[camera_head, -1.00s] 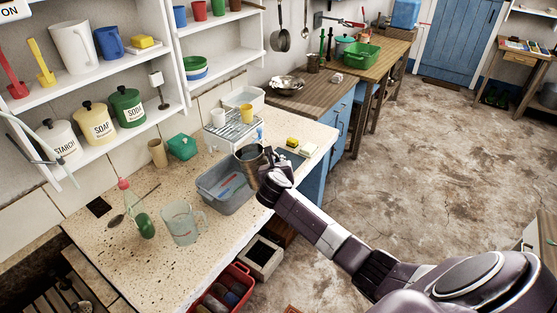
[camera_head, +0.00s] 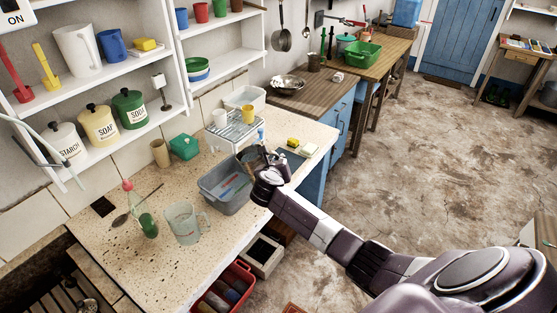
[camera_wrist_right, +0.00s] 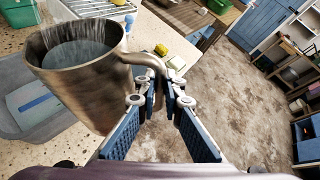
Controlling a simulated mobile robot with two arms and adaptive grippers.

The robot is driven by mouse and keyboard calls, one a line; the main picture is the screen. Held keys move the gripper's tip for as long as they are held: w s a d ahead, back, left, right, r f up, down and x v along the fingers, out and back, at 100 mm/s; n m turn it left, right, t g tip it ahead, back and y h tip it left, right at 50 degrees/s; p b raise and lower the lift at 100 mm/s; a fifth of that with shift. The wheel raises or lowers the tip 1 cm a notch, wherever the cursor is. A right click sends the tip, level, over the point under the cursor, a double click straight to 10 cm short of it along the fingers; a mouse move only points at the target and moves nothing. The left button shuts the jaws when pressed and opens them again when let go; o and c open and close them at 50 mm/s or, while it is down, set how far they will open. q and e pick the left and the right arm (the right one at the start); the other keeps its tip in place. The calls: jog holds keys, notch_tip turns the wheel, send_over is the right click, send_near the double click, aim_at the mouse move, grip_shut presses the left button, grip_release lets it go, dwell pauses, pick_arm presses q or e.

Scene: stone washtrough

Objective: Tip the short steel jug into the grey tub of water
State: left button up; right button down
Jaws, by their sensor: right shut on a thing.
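My right gripper (camera_head: 268,178) is shut on the handle of the short steel jug (camera_head: 251,160). It holds the jug over the right end of the grey tub (camera_head: 211,201). In the right wrist view the jug (camera_wrist_right: 95,95) hangs left of my fingers (camera_wrist_right: 165,95), its handle between them, with a pale liquid surface inside. The tub (camera_wrist_right: 15,125) shows below and left of the jug, with water and blue and red items inside. The jug hides part of the tub. How far the jug is tilted is hard to tell. My left gripper is out of view.
A clear measuring jug (camera_head: 184,224) stands left of the tub, near a green bottle (camera_head: 148,225). A wire rack (camera_head: 236,124) with cups is behind. Yellow and pale sponges (camera_head: 309,149) lie to the right. The speckled counter's (camera_head: 110,255) front left is mostly clear.

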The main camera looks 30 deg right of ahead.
aim_at(272, 153)
jog(key=shift+r, duration=0.25)
jog(key=shift+w+a+r+n+p, duration=0.2)
jog(key=shift+r+n+p, duration=0.1)
jog(key=shift+r+p, duration=0.25)
jog(key=shift+w+a+r+n+g+h, duration=0.15)
jog(key=shift+n+g+h, duration=0.15)
jog(key=shift+n+h, duration=0.15)
jog(key=shift+w+a+r+n+g+h, duration=0.4)
jog(key=shift+a+n+h, duration=0.05)
jog(key=shift+n, duration=0.2)
dwell(1.1)
jog(key=shift+w+a+r+n+h, duration=0.15)
jog(key=shift+w+a+n+h, duration=0.4)
jog(key=shift+a+n, duration=0.15)
